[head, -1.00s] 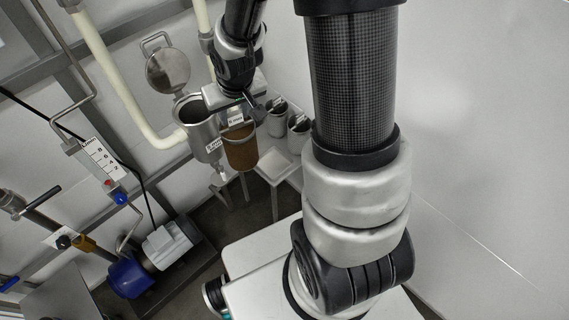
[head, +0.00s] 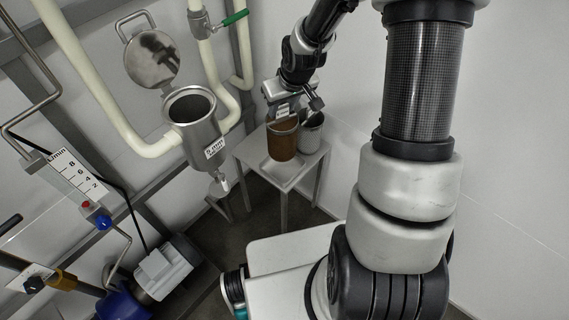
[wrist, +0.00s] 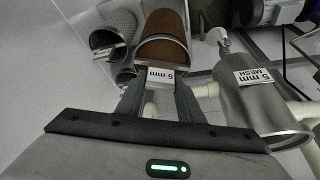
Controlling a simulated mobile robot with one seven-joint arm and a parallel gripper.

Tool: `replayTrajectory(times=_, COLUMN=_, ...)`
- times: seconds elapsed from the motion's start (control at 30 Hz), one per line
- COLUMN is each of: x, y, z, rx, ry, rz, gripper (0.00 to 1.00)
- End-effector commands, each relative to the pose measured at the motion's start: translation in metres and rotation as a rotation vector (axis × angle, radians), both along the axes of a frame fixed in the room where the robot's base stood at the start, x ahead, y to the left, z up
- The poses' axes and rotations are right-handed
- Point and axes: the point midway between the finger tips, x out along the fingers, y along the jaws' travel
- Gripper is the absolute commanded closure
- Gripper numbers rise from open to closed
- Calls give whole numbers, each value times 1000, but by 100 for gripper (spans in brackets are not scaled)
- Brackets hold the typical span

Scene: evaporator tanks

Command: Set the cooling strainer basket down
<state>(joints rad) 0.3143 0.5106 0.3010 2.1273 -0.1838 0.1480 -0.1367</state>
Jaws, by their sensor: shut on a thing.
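The strainer basket (head: 282,142) is a brown cylinder with a metal rim and a white tag. My gripper (head: 286,112) is shut on it at the tag and rim, and it hangs upright below the fingers. In the wrist view the brown basket (wrist: 163,38) is beyond the fingertips, with the "5 mm" tag between the fingers of my gripper (wrist: 160,84). In the head view the basket overlaps the small light table (head: 252,158). I cannot tell whether its bottom touches the table top. A metal basket (head: 312,134) stands close on its right.
The open steel strainer housing (head: 200,140), marked 5 mm mesh, is left of the table, its round lid (head: 152,60) raised. Another grey basket (wrist: 115,30) shows in the wrist view. A pump motor (head: 165,268) is low on the left. The table's left part looks bare.

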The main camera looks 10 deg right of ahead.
Motion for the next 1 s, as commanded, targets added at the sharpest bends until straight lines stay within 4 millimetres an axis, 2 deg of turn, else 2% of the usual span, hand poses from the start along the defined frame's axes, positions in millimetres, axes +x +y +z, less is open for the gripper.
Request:
replayTrajectory(times=0.03, x=0, y=0, z=-12, rx=0, ry=3, rz=3, gripper=100)
replayTrajectory(times=0.2, x=0, y=1, z=-43, rx=0, ry=3, rz=3, gripper=100)
replayTrajectory(times=0.47, x=0, y=0, z=-65, rx=1, ry=1, rz=0, gripper=100)
replayTrajectory(times=0.63, x=0, y=0, z=-90, rx=0, ry=1, rz=1, gripper=100)
replayTrajectory(times=1.0, x=1, y=0, z=-97, rx=0, ry=-1, rz=1, gripper=100)
